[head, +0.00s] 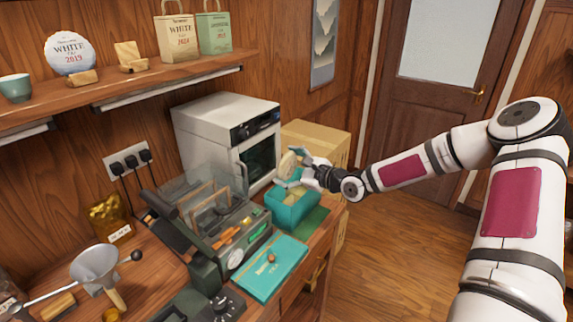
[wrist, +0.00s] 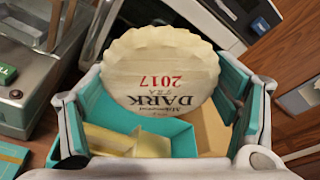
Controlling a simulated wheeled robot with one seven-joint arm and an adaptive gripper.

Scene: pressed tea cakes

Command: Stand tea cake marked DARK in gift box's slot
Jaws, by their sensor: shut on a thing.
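The tea cake marked DARK (wrist: 160,75) is a round, pale, paper-wrapped disc with "DARK 2017" on its face. It stands roughly upright between the teal-padded fingers of my gripper (wrist: 163,118), which is shut on it. In the head view the cake (head: 288,164) is at the tip of my gripper (head: 302,168), above the gift box (head: 290,210). The teal gift box (wrist: 178,133) shows a cream insert below the cake in the wrist view. The cake's lower edge is partly hidden, so I cannot tell whether it touches the slot.
A teal lid (head: 268,268) with a round knob lies in front of the box. A white oven-like appliance (head: 228,140) stands behind, and a cardboard box (head: 318,140) is beyond. A grey-green machine (head: 235,235) crowds the left. Open floor lies right of the counter.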

